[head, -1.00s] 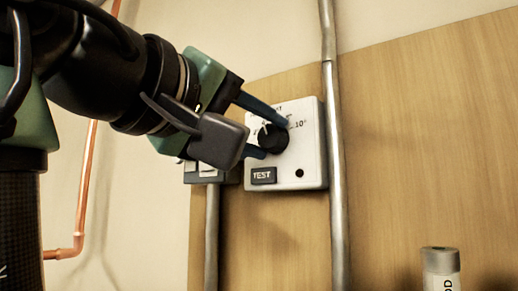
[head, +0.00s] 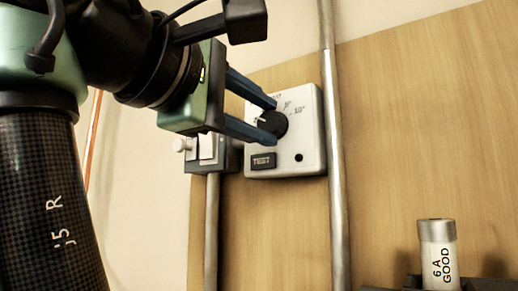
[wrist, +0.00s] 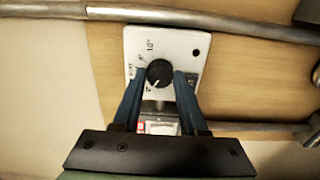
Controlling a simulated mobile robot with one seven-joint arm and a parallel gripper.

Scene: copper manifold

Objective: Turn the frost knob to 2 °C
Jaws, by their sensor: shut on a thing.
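The frost knob (head: 274,124) is a round black dial with a white pointer line on a white thermostat box (head: 312,150) on the wooden board. My gripper (head: 271,121) is shut on the knob, one blue finger above it and one below in the head view. In the wrist view the fingers flank the knob (wrist: 160,73) left and right. The pointer points left in the head view, and down-left in the wrist view, towards a mark by the left finger. That mark is partly hidden. The 10° mark is clear of the pointer.
A TEST button (head: 263,161) sits below the knob. A grey switch box (head: 226,158) is to the left. A vertical metal conduit (head: 333,120) runs close on the right. A cylinder marked 6 A GOOD (head: 437,245) stands lower right.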

